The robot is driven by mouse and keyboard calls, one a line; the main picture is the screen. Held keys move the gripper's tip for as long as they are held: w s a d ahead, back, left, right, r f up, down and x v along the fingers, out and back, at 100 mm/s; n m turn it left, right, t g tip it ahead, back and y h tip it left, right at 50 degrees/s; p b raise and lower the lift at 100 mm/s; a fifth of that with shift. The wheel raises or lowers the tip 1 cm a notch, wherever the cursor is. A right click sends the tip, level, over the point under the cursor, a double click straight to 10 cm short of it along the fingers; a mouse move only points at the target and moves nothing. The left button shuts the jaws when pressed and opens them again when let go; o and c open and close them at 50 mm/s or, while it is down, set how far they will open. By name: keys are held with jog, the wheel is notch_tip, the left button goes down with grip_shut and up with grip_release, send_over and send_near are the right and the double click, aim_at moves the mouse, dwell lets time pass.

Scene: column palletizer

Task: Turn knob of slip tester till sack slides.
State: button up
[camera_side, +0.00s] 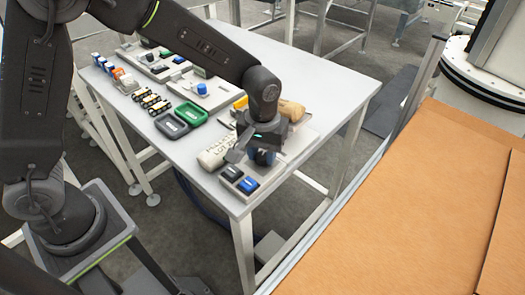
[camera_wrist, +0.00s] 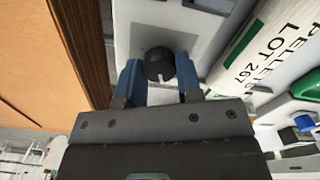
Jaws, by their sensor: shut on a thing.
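The slip tester's black round knob (camera_wrist: 158,66) sits between the two blue fingers of my gripper (camera_wrist: 159,82) in the wrist view, with a pale mark on its face. My gripper is shut on it. In the side view my gripper (camera_side: 262,157) is down at the near right end of the table and hides the knob. The slip tester's pale body (camera_wrist: 124,30) shows behind the knob. A white sack (camera_side: 217,153) printed with LOT lies just left of my gripper; it also shows in the wrist view (camera_wrist: 275,45), cut off by the frame edge.
A box with a black and a blue button (camera_side: 239,180) stands close in front of my gripper. A tan object (camera_side: 290,110) lies behind it. Green and dark trays (camera_side: 190,113) and several small items fill the table's left. Brown cardboard (camera_side: 420,200) lies at the right.

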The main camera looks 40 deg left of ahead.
aim_at(263, 156)
jog(key=m, duration=1.1)
jog(key=shift+d, duration=0.15)
dwell(0.4)
jog(key=o, duration=0.9)
jog(key=shift+o, duration=0.2)
notch_tip(263, 156, up, 14)
dwell(0.3)
